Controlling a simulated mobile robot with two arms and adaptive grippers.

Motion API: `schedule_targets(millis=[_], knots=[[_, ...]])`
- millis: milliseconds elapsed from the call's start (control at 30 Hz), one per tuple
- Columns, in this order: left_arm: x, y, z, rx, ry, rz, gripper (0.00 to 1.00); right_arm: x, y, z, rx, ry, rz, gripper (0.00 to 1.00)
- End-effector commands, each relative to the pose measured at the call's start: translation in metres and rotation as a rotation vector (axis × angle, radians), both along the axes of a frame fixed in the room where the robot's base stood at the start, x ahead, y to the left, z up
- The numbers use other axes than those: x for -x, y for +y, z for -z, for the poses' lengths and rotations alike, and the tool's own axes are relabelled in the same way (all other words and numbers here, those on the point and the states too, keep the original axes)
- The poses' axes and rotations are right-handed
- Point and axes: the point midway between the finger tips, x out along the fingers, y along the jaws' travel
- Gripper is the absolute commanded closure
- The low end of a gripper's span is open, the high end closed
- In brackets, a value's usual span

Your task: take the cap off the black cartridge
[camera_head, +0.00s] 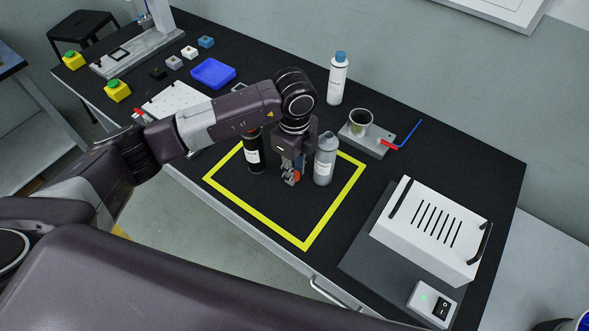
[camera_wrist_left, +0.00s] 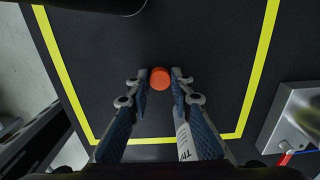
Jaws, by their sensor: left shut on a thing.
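The black cartridge (camera_head: 254,158), with a white label, stands upright inside the yellow-outlined area. Its top is partly hidden by my arm. My left gripper (camera_head: 291,176) points down just to the right of it, apart from it. The gripper is shut on an orange cap (camera_head: 296,175). In the left wrist view the cap (camera_wrist_left: 160,78) sits between the fingertips (camera_wrist_left: 162,77), above bare black tabletop and clear of any cartridge. A grey cartridge (camera_head: 325,164) stands close on the gripper's right. My right gripper is not in view.
A metal cup (camera_head: 361,119) on a grey block stands behind, with a red-handled tool (camera_head: 388,144) beside it. A white bottle (camera_head: 338,82) is at the back. A white slotted box (camera_head: 430,230) lies right. The front of the yellow outline (camera_head: 306,246) encloses free tabletop.

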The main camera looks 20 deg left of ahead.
Motion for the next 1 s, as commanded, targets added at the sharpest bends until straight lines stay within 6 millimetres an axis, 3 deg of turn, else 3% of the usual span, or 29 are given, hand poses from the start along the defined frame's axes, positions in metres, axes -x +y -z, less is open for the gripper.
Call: schedule_targets(millis=[33,67,200,600,1000], knots=[[0.000,0.000,0.003,0.000,0.001,0.000,1.00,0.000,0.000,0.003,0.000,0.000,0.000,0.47],[0.000,0.000,0.002,0.000,0.000,0.000,0.76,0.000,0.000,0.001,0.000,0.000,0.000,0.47],[0.000,0.000,0.002,0.000,0.001,0.000,0.62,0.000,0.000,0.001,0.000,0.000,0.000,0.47],[-0.001,0.000,-0.008,0.000,-0.001,0.000,0.62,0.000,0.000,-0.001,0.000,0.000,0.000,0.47],[-0.001,0.000,-0.090,0.000,-0.004,0.001,0.62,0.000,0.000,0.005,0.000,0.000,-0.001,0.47]])
